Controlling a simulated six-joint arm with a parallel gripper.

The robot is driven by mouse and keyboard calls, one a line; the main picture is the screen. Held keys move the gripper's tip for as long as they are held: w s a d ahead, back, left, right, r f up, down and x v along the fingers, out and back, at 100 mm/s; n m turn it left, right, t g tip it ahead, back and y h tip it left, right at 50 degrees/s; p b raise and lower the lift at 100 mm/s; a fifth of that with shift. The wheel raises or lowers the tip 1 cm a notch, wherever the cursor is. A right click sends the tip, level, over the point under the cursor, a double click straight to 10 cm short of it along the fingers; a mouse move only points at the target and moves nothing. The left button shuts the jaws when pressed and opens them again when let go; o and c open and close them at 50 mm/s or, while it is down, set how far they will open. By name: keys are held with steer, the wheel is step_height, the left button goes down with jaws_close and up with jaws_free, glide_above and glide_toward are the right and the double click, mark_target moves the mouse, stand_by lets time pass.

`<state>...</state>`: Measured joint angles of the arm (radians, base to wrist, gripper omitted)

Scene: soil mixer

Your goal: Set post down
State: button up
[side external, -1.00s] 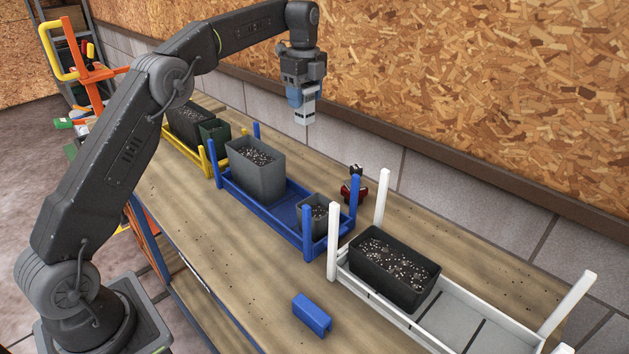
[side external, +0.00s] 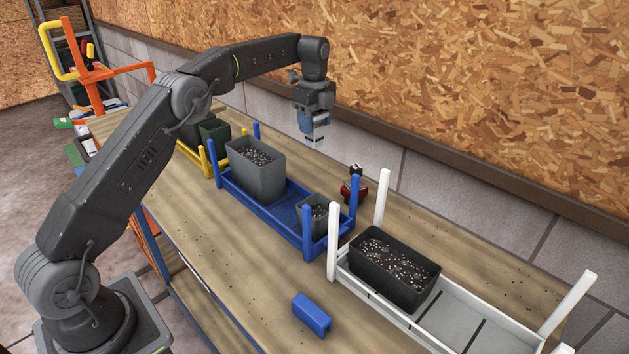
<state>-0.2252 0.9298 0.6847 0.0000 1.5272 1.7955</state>
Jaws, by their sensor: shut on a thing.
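My gripper (side external: 316,141) is in the air above the back of the bench, near the wall, right of and above the blue tray (side external: 262,213). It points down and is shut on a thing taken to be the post. The held thing is small and mostly hidden by the fingers, so its shape and length cannot be told. The blue tray has upright blue corner posts, one of them at its right back corner (side external: 354,197). The white tray (side external: 470,312) at front right has upright white corner posts, one of them at its back left (side external: 382,197).
The blue tray holds a large grey soil box (side external: 257,172) and a small soil pot (side external: 314,213). A black soil box (side external: 392,268) sits in the white tray. A blue block (side external: 312,313) lies in front. A red-and-black item (side external: 352,188) stands behind the blue tray. A yellow tray (side external: 190,152) is further left.

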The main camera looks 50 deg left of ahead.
step_height(320, 180, down, 11)
steer(key=shift+r, duration=0.1)
stand_by(0.4)
steer(key=shift+f, duration=0.2)
steer(key=o, duration=0.9)
step_height(320, 180, up, 13)
steer(key=shift+f, duration=0.2)
